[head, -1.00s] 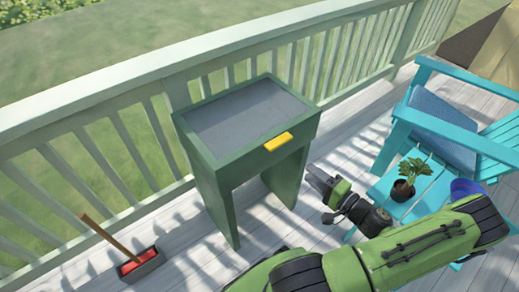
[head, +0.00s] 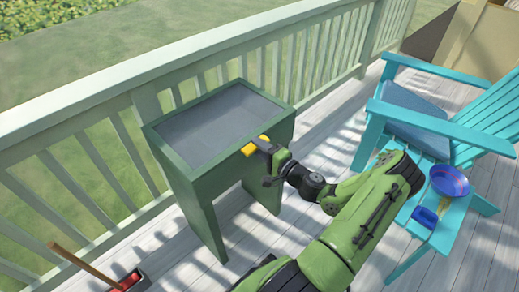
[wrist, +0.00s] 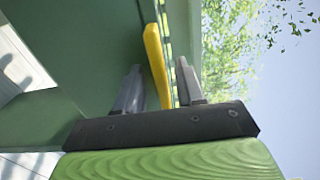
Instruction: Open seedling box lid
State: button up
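The seedling box is a green box on legs (head: 203,215). Its lid, a grey panel in a green frame (head: 215,122), lies flat and looks shut in the head view. A yellow handle (head: 249,149) sits on the box's front edge. My gripper (head: 263,148) is at the handle. In the wrist view the yellow handle (wrist: 156,62) runs between the two fingers of my gripper (wrist: 158,85), with a gap visible on each side. The gripper is open around the handle, not clamped on it. The gripper's body and fingertips partly cover the handle in the head view.
A pale green railing (head: 100,95) runs behind the box. A turquoise chair (head: 440,115) stands at the right, with a turquoise table (head: 455,205) holding a blue bowl (head: 449,181). A wooden-handled tool (head: 85,263) lies at the lower left. Deck boards are bare beside the box.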

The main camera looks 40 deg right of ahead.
grip_shut()
dwell(0.3)
